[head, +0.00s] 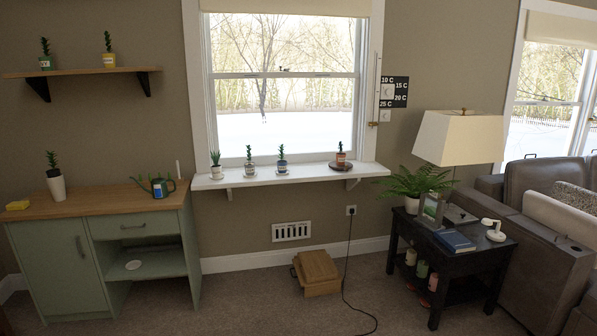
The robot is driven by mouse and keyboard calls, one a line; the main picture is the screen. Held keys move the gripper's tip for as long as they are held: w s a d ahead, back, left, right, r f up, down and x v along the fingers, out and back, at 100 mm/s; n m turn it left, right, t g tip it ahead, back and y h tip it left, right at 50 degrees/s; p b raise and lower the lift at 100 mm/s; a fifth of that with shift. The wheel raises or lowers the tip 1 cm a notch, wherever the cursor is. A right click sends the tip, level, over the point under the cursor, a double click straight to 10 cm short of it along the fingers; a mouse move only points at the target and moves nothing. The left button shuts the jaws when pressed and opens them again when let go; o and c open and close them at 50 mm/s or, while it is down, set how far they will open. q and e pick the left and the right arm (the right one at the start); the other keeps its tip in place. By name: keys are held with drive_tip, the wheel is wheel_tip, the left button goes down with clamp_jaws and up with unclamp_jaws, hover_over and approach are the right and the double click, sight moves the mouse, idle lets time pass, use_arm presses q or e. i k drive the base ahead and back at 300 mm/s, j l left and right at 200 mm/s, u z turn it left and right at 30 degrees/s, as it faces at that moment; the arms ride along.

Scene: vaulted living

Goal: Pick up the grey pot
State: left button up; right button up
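No pot reads clearly as grey. On the window sill (325,170) stand several small potted plants: a white pot (216,172) at the left end, a pale pot with a dark band (250,169), a blue-and-white pot (282,167) and a terracotta-coloured pot (341,160) on a dark saucer. On the wall shelf (80,72) are a grey-green pot (47,63) and a yellow pot (109,60). Neither of my grippers is in view.
The green cabinet (65,265) stands left, with a teal watering can (162,188) on top. A brown wooden step or box (317,272) sits on the carpet below the sill, beside a black cord (347,260). A dark side table (470,262) and sofa (560,270) fill the right.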

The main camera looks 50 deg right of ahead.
sight(249, 167)
drive_tip(key=z, duration=1.4)
